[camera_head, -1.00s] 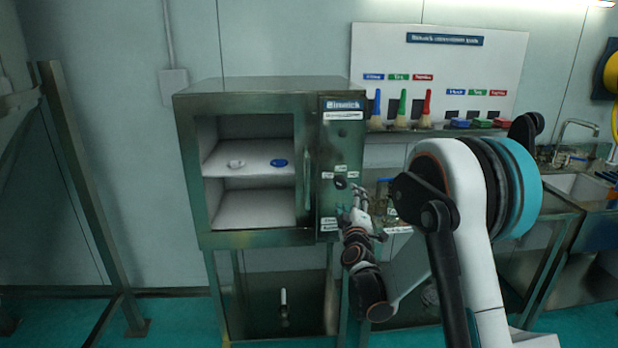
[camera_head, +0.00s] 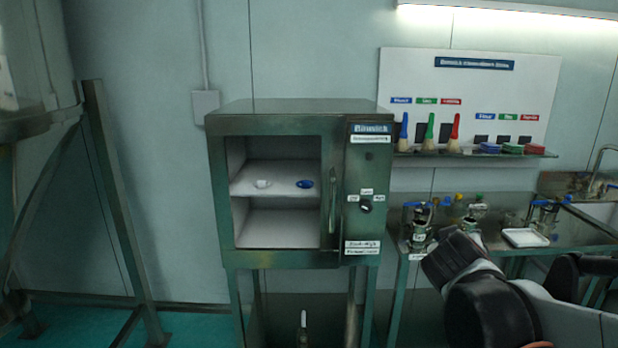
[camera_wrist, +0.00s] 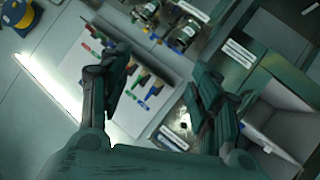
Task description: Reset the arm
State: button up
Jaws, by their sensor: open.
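My gripper (camera_wrist: 158,88) shows in the wrist view with its two fingers spread apart and nothing between them. In the head view my arm reaches in from the lower right, and its end is in front of the steel bench, with the fingers hidden behind the wrist. The gripper is apart from the steel cabinet (camera_head: 290,115) and to the right of its black knob (camera_head: 365,206).
A steel bench (camera_head: 575,240) with clamps and a white tray (camera_head: 525,237) stands right. Brushes (camera_head: 429,132) sit on a wall rack. A metal frame (camera_head: 120,210) stands left.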

jog(key=s+a+f+g+y, duration=0.2)
jog(key=s+a+f+y, duration=0.1)
jog(key=s, duration=0.7)
jog(key=s+a+f+g+y, duration=0.2)
jog(key=s+a+f, duration=0.4)
jog(key=s, duration=0.4)
jog(key=shift+s+a+y, duration=0.2)
jog(key=shift+a+y, duration=0.45)
jog(key=shift+y, duration=0.05)
jog(key=shift+c, duration=0.2)
